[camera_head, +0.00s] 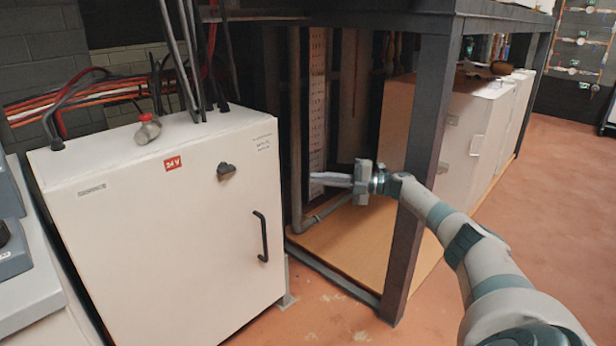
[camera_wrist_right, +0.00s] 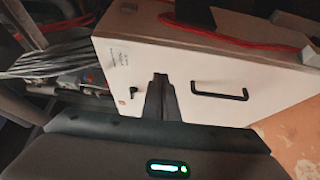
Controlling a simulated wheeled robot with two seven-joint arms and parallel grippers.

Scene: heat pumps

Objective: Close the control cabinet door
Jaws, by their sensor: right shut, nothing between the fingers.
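The white control cabinet (camera_head: 215,130) stands at the left in the head view. Its door (camera_head: 165,245) is the front face, with a red 24V label, a dark knob (camera_head: 226,170) and a black handle (camera_head: 262,237). The door looks flush with the body; I see no clear gap. In the right wrist view the door (camera_wrist_right: 270,105) and handle (camera_wrist_right: 220,93) appear turned sideways. My right gripper (camera_head: 314,178) is shut and empty, right of the cabinet, its fingers pointing left. In the wrist view its fingertips (camera_wrist_right: 160,77) overlap the door; contact cannot be told. My left gripper is not in view.
A dark frame post (camera_head: 418,165) stands beside my right arm, with a wooden base panel (camera_head: 370,255) below. More white cabinets (camera_head: 470,135) stand behind it. Cables rise behind the control cabinet. Open floor (camera_head: 560,190) lies at right.

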